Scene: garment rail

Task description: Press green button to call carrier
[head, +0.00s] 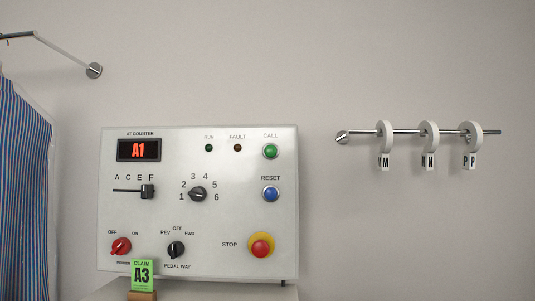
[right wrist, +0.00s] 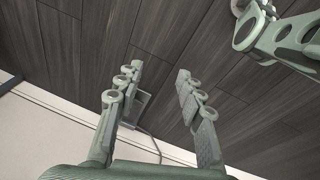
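The green CALL button (head: 270,151) sits at the upper right of a grey control panel (head: 230,235) on the wall. Neither gripper shows in the head view. In the right wrist view my right gripper (right wrist: 158,100) is open, with nothing between its fingers and dark floor behind. Part of another gripper or arm shows at that view's upper right; I cannot tell its finger state.
The panel also carries a blue RESET button (head: 271,194), a red STOP button (head: 261,246), a slider (head: 148,191) and several knobs. A wall rail (head: 406,131) at right holds three lettered rings. A striped garment (head: 24,190) hangs at left.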

